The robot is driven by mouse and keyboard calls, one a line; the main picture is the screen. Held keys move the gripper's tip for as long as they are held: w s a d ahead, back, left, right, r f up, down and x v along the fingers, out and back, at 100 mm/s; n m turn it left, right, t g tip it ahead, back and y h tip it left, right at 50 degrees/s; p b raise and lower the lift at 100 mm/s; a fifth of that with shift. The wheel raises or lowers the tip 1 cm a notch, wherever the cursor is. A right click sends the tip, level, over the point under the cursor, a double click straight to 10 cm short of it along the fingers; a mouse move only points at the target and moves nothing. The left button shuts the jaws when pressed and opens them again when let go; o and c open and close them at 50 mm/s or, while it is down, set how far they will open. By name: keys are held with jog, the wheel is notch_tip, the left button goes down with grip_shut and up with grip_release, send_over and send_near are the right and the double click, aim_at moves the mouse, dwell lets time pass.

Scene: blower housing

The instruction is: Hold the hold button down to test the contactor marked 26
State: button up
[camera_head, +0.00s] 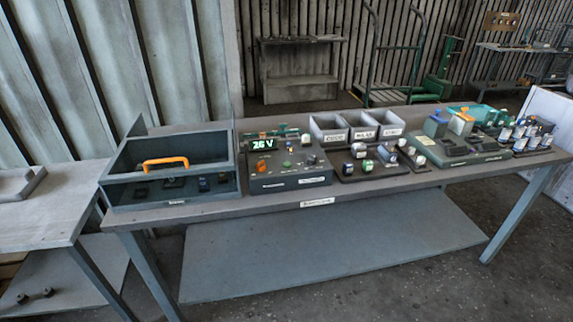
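A dark test panel (318,179) stands on the workbench, left of centre. The labels are too small to read, so I cannot tell which is the hold button. Several small block-shaped parts (358,150) lie on a black tray right of the panel. Their markings are unreadable, so I cannot pick out the contactor marked 26. My gripper is out of view.
A dark open box (120,187) with an orange handle (166,163) stands left of the panel. Grey bins (327,131) stand behind the tray. A green-grey unit (466,160) and more small parts (520,130) fill the bench's right. The concrete floor (420,285) in front is clear.

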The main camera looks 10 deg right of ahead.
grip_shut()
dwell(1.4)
